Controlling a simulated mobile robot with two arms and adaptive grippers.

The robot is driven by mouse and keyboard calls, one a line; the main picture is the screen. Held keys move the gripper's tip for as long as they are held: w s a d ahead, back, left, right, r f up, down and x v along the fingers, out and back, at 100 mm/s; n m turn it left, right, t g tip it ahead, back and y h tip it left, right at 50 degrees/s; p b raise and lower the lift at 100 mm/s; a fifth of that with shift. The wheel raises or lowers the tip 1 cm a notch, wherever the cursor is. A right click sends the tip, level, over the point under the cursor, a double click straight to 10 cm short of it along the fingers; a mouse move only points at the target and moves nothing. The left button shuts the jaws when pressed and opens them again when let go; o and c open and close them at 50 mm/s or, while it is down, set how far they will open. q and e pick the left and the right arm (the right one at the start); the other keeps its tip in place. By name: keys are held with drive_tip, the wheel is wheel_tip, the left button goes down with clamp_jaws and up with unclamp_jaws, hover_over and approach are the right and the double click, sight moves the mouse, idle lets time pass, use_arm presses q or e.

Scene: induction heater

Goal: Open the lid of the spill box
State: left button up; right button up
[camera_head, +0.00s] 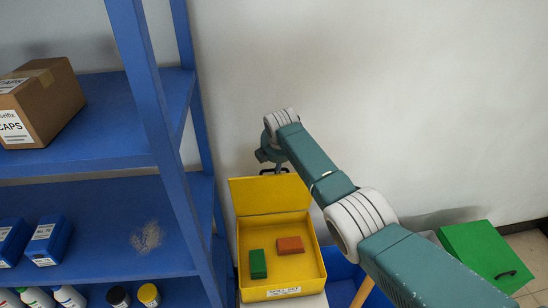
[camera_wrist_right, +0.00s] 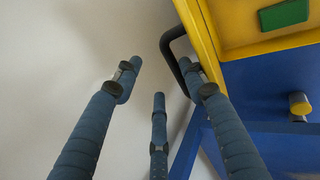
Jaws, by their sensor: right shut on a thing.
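The yellow spill box (camera_head: 243,262) stands low beside the blue shelf in the head view, with its white label at the front. Its lid (camera_head: 268,196) is raised at the back, so the inside shows. A green block (camera_head: 258,264) and an orange block (camera_head: 290,245) lie in the box. My right gripper (camera_head: 268,156) is above the lid's upper edge, at the dark handle (camera_head: 275,171). In the right wrist view my gripper (camera_wrist_right: 160,75) is shut on the black lid handle (camera_wrist_right: 168,50); the exact finger contact is hard to see. My left gripper is not in view.
The blue shelf (camera_head: 95,125) with a cardboard box (camera_head: 40,102) and bottles (camera_head: 68,296) stands close on the left. A green lidded box (camera_head: 480,250) is at the right. A white wall (camera_head: 400,90) stands behind my right arm.

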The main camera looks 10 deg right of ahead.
wheel_tip(320, 180, up, 7)
drive_tip(key=w+t+p, duration=0.1)
drive_tip(key=w+p, duration=0.1)
drive_tip(key=w, duration=0.1)
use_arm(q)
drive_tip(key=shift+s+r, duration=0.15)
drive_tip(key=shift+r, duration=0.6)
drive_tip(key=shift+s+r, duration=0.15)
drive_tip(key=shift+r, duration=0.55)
use_arm(e)
drive_tip(key=v, duration=1.6)
drive_tip(key=shift+s+d, duration=0.35)
drive_tip(key=shift+s, duration=0.15)
